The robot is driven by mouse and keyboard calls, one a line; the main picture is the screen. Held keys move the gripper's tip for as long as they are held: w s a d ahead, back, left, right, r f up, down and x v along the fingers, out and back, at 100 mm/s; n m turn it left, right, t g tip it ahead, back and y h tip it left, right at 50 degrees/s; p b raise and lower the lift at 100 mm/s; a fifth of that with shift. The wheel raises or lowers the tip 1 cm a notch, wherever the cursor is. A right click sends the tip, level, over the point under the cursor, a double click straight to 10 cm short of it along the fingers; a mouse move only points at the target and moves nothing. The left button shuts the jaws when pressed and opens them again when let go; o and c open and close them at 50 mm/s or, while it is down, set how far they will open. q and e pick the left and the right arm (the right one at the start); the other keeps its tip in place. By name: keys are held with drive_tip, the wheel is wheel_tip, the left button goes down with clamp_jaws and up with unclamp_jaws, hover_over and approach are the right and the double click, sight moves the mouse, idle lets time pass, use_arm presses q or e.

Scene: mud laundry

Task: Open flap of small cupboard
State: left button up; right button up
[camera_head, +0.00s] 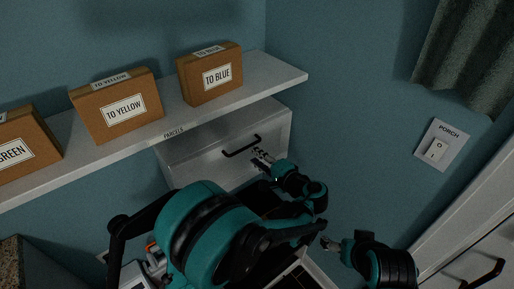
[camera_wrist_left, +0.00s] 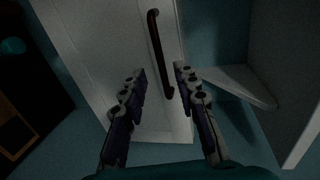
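The small cupboard (camera_head: 218,155) is a white box on the blue wall under the parcel shelf. Its front flap looks closed and carries a dark bar handle (camera_head: 241,146). My left gripper (camera_head: 263,160) is just below and in front of the handle. In the left wrist view the left gripper (camera_wrist_left: 160,75) is open, with its two fingers apart and the handle (camera_wrist_left: 160,55) ahead between and beyond the fingertips, not visibly touched. The white flap (camera_wrist_left: 110,50) fills the middle of that view. My right gripper (camera_head: 330,243) is low at the right, away from the cupboard; its finger opening is unclear.
A PORCH switch (camera_head: 438,150) and a dark curtain (camera_head: 468,50) are at the right.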

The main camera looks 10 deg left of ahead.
sight(245, 149)
use_arm(q)
drive_tip(key=b+x, duration=0.2)
drive_tip(key=x, duration=0.5)
drive_tip(key=shift+w+a, duration=0.1)
drive_tip(key=shift+a, duration=0.15)
clamp_jaws()
